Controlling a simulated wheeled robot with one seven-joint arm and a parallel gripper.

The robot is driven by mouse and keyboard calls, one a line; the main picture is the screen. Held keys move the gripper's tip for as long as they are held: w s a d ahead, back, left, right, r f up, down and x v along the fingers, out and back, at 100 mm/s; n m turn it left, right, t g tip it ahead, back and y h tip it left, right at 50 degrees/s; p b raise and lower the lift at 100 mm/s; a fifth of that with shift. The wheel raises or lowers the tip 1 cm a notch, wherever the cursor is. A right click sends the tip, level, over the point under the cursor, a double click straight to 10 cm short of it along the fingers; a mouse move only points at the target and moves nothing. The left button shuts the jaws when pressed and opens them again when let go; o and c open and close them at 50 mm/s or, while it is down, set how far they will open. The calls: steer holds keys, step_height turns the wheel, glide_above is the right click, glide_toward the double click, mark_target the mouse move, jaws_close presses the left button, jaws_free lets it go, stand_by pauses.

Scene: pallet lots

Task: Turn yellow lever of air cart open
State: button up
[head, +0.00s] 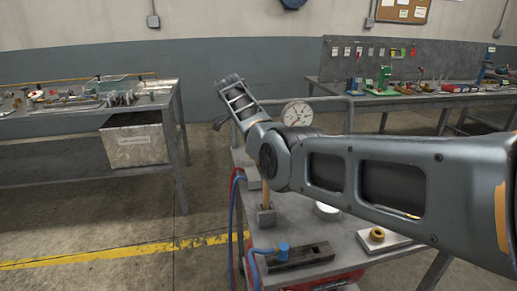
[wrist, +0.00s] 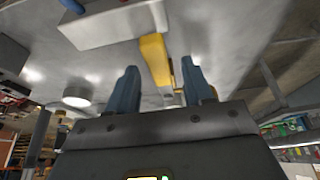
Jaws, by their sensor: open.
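The air cart (head: 345,240) is a grey-topped cart at lower middle in the head view, with my arm crossing above it. A yellow bar, which looks like the yellow lever (head: 265,195), stands by a small grey block on the cart's left side. It also shows in the wrist view (wrist: 155,60), running from a grey block down between the fingers. My gripper (wrist: 160,85) is open, with one finger on each side of the yellow bar in the picture. I cannot tell whether either finger touches it. My arm hides the gripper in the head view.
A round gauge (head: 297,113) rises behind my arm. A blue fitting (head: 283,252), with hoses at the cart's left, and a plate with a brass ring (head: 377,235) are on the cart. Workbenches stand at left (head: 80,125) and back right. Floor between is clear.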

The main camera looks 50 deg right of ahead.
steer(key=v, duration=0.6)
steer(key=shift+w+a+r, duration=0.15)
steer(key=shift+r, duration=0.2)
steer(key=shift+a, duration=0.1)
